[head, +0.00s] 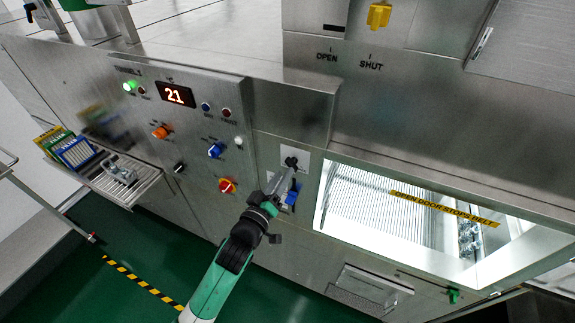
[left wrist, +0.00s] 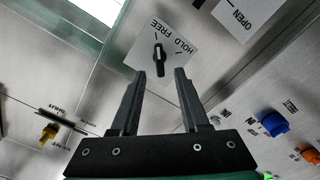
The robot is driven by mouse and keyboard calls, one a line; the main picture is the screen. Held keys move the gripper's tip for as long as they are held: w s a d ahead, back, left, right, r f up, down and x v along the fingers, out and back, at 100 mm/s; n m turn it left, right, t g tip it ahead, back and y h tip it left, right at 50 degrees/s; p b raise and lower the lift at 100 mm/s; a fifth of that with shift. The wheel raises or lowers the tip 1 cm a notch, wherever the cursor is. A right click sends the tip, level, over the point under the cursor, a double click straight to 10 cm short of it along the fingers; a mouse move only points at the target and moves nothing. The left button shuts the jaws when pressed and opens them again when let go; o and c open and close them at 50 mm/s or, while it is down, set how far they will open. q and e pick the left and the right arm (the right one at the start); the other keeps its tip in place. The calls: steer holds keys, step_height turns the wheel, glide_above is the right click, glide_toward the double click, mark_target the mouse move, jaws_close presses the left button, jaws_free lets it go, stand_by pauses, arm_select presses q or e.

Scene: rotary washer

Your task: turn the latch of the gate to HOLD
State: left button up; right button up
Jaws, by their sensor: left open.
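The gate latch is a small black knob (left wrist: 159,58) on a white plate (left wrist: 145,42) marked HOLD and FREE in the left wrist view. The knob's long side runs roughly along the gap between my fingers; I cannot tell for sure which mark it points to. My left gripper (left wrist: 160,74) is open, one finger on each side of the knob's near end, with no clear contact. In the head view the plate (head: 301,157) sits left of the lit gate window (head: 380,205), and my left gripper (head: 288,172) covers part of it. My right gripper is not in view.
A blue knob (head: 291,198) is close beside my left gripper. The control panel (head: 190,125) with several knobs and a display is to the left. A yellow knob (head: 378,15) marked OPEN and SHUT is above. A wire tray (head: 122,175) juts out at far left.

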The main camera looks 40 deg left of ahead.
mark_target(292, 164)
arm_select(q)
steer(key=x, duration=0.4)
steer(key=shift+w, duration=0.1)
steer(key=shift+c, duration=0.2)
jaws_close()
